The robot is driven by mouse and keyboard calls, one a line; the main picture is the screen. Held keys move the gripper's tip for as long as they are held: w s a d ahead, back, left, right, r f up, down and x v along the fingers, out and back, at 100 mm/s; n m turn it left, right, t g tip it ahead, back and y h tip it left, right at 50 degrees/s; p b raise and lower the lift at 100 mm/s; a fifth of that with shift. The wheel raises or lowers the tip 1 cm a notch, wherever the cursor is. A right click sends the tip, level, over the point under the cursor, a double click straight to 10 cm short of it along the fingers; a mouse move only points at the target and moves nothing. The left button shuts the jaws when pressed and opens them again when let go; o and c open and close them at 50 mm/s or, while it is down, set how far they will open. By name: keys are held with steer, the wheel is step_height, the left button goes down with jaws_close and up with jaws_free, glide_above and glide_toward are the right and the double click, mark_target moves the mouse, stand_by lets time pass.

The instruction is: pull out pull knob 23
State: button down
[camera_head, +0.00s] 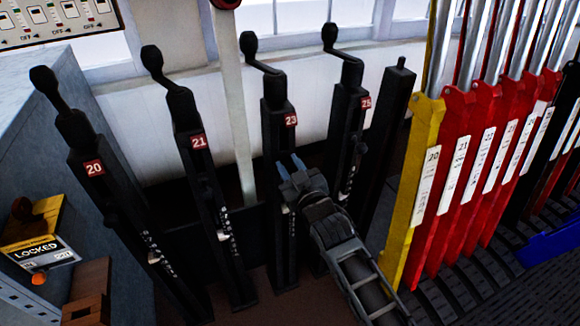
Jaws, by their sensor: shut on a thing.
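The black post with the red 23 plate (291,119) stands upright in the middle, with a crank handle (249,45) on top. My gripper (290,166) reaches in from the lower right to the front of this post, below the plate. Its fingers are shut on pull knob 23, which the fingers and gripper body hide. How far the knob stands out from the post cannot be seen. A small shiny fitting (284,209) shows on the post just below the gripper.
Similar posts 20 (94,168), 21 (199,142) and 25 (366,103) stand close on both sides. Yellow (412,180) and red (455,170) levers crowd the right. A pale upright pole (233,100) stands behind.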

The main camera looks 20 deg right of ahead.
steer(key=shift+s+p, duration=0.55)
steer(key=shift+s, duration=0.8)
steer(key=c, duration=0.8)
jaws_free()
steer(key=shift+s, duration=3.9)
